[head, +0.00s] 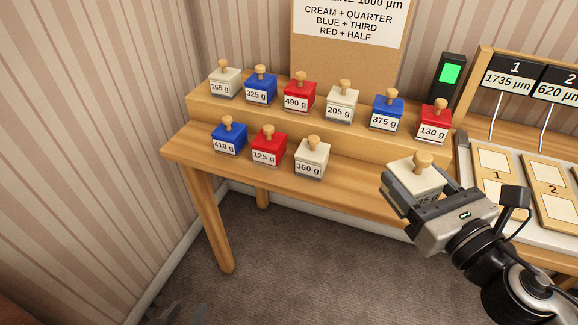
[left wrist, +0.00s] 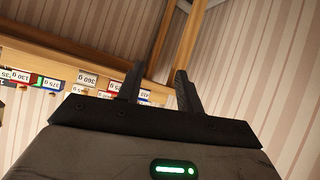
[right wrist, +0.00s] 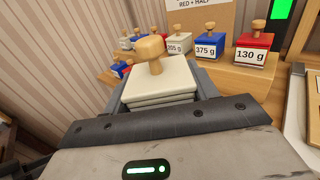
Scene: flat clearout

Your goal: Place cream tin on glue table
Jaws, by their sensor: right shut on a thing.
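A cream tin (head: 418,176) with a round wooden knob is held by my right gripper (head: 408,200), above the front right of the wooden bench. Its weight label is partly hidden by the gripper. The tin also shows upright between the fingers in the right wrist view (right wrist: 160,84). My left gripper (left wrist: 158,88) has its fingers apart with nothing between them in the left wrist view. I cannot tell which surface is the glue table; white-padded boards numbered 1 (head: 497,180) and 2 (head: 552,195) lie at the right.
Other cream tins (head: 225,79), blue tins (head: 388,112) and red tins (head: 434,119) stand on the bench (head: 260,180) and its raised step. A sign (head: 350,20) and a green-lit post (head: 449,75) stand behind. Displays (head: 513,80) rise behind the boards.

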